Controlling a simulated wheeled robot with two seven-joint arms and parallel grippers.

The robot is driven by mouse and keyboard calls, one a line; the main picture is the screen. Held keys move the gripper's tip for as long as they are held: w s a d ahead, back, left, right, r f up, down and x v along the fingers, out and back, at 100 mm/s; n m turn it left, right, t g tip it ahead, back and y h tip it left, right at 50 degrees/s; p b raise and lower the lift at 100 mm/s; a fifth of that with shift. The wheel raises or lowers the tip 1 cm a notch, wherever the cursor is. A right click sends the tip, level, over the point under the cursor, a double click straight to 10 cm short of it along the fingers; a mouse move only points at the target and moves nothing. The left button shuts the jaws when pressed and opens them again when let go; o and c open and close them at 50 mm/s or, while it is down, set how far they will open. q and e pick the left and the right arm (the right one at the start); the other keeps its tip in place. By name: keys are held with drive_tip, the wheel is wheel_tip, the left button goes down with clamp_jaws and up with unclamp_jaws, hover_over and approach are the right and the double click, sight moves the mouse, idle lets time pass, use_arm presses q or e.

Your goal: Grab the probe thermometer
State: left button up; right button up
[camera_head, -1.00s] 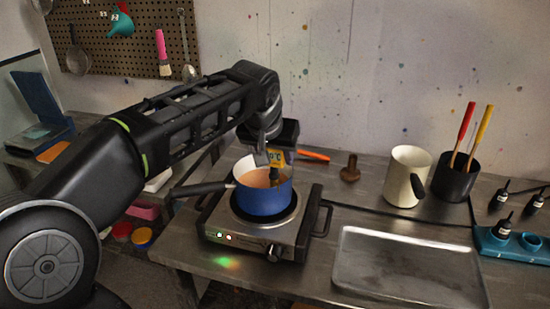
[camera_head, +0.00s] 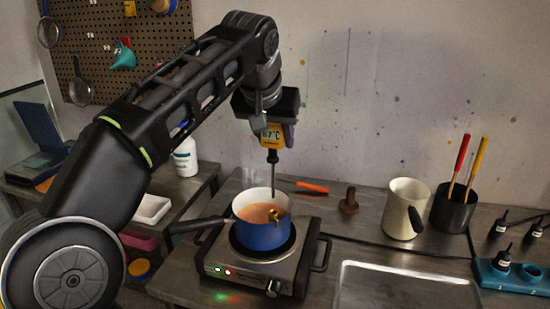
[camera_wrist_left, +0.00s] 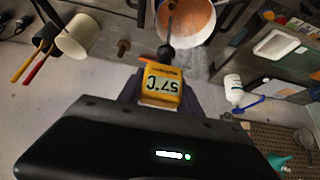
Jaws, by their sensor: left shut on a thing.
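My right gripper is not in view.
The pan stands on a hot plate (camera_head: 290,284), its handle pointing left. To the right are an orange tool (camera_head: 312,187), a brown stamp-like object (camera_head: 349,202), a cream jug (camera_head: 403,210), a black pot (camera_head: 453,211) with tools and a metal tray (camera_head: 405,268).

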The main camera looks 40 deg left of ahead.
use_arm(q)
wheel_tip(320, 180, up, 5)
drive_tip(key=p, duration=0.2)
drive_tip(key=shift+f+p, duration=0.1)
drive_tip(key=shift+p, duration=0.25)
drive_tip(key=shift+f, duration=0.15)
